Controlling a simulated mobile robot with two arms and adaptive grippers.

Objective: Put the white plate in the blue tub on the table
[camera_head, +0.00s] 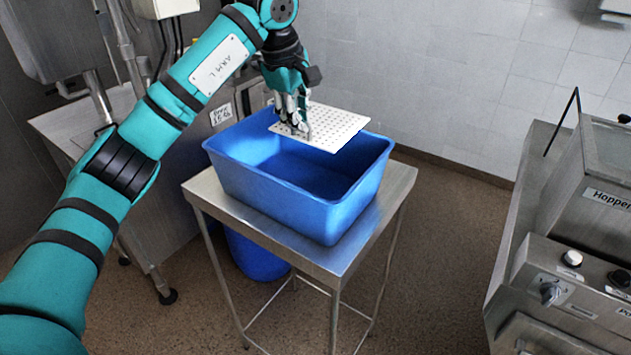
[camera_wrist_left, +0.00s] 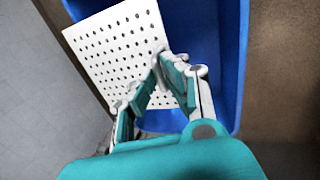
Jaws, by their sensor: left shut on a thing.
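The white plate (camera_head: 338,126) is a flat, perforated square, held roughly level over the back part of the blue tub (camera_head: 335,212). My left gripper (camera_head: 301,127) reaches down from above and is shut on the plate near its left side. In the left wrist view the plate (camera_wrist_left: 110,45) spreads out beyond the left gripper (camera_wrist_left: 157,85), with the tub (camera_wrist_left: 232,60) below it. The tub stands upright on a small metal table (camera_head: 397,187), and its visible inside looks empty. My right gripper is in neither view.
Another blue container (camera_head: 257,257) stands under the table. Steel equipment (camera_head: 85,125) is at the left, and a steel machine labelled Hopper (camera_head: 600,195) is at the right. The tiled wall is behind. Open floor (camera_head: 440,260) lies between the table and the machine.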

